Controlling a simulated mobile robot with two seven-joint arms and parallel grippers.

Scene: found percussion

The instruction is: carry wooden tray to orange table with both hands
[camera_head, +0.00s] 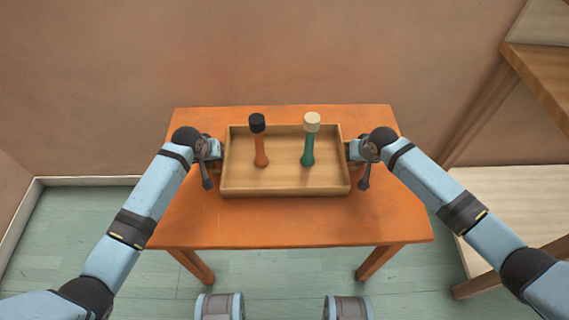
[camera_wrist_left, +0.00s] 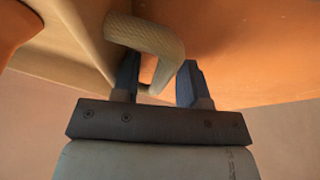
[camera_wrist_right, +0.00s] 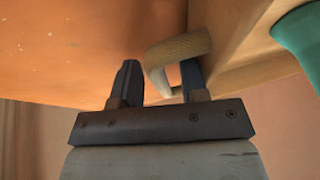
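The wooden tray (camera_head: 285,190) sits level over the middle of the orange table (camera_head: 290,225) and appears to rest on it. An orange shaker with a black top (camera_head: 260,145) and a teal shaker with a cream top (camera_head: 309,145) stand upright in it. My left gripper (camera_wrist_left: 157,82) is at the tray's left handle (camera_wrist_left: 155,38), with its fingers apart on either side of the handle bar. My right gripper (camera_wrist_right: 160,80) is at the right handle (camera_wrist_right: 178,50), also with its fingers apart and the bar between them. Gaps show beside both bars.
A wooden shelf unit (camera_head: 545,75) stands at the right, with a pale lower board (camera_head: 520,200). A wall (camera_head: 280,60) is close behind the table. Bare tabletop shows in front of the tray, and green floor (camera_head: 90,220) lies at the left.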

